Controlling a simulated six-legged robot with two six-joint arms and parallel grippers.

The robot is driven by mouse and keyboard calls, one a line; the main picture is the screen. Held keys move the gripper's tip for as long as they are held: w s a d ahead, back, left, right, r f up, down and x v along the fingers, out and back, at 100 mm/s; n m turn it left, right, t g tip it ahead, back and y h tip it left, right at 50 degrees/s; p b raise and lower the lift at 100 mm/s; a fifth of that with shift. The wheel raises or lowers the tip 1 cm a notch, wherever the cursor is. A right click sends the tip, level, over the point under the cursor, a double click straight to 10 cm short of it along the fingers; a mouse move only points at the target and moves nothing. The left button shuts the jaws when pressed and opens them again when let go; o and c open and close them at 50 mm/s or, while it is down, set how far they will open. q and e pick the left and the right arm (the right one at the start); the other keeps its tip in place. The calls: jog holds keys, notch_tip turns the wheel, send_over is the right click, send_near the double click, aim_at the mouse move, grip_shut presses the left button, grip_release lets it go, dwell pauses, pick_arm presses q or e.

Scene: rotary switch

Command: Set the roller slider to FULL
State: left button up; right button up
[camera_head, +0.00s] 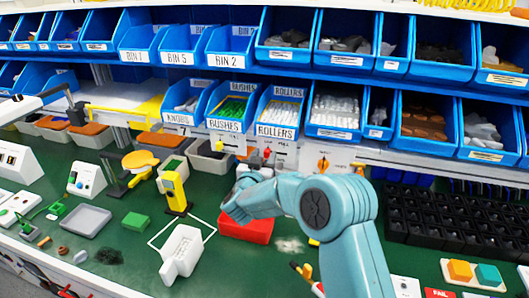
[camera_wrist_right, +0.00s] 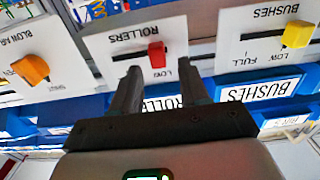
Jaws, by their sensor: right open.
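The roller slider is a red knob (camera_wrist_right: 157,55) in a dark slot on a white panel marked ROLLERS (camera_wrist_right: 128,33), which appears upside down in the right wrist view. The knob sits right of the slot's middle there, near the LOW label; I cannot read a FULL label on this panel. In the head view the red knob (camera_head: 267,152) shows small below the ROLLERS bin. My right gripper (camera_wrist_right: 158,78) is open, its two dark fingers below and to either side of the knob in the wrist view, with nothing visible between them. My left gripper is not in view.
The yellow bushes slider (camera_wrist_right: 297,34) and an orange blow-air knob (camera_wrist_right: 31,69) flank the roller panel. Blue bins (camera_head: 276,110) overhang above it. A red tray (camera_head: 246,229) and a yellow upright device (camera_head: 175,190) stand on the green bench below.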

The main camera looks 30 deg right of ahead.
aim_at(286, 151)
jog(key=shift+w+d, duration=0.1)
jog(key=shift+d, duration=0.2)
jog(key=shift+w+d+f, duration=0.15)
jog(key=shift+w+d, duration=0.05)
jog(key=shift+w, duration=0.05)
jog(key=shift+a, duration=0.1)
jog(key=c, duration=0.3)
jog(key=shift+s, duration=0.15)
grip_shut()
jog(key=shift+s+d+b, duration=1.4)
jog(key=shift+s+d, duration=0.35)
jog(key=shift+s, duration=0.2)
jog(key=shift+w+a, duration=0.1)
jog(key=shift+a, duration=0.05)
jog(key=shift+o, duration=1.5)
grip_release()
jog(key=shift+d, duration=0.25)
jog(key=shift+a, duration=0.35)
jog(key=b+v, duration=0.3)
jog(key=v, duration=1.3)
jog(key=shift+s+d, duration=0.15)
jog(key=shift+s, duration=0.05)
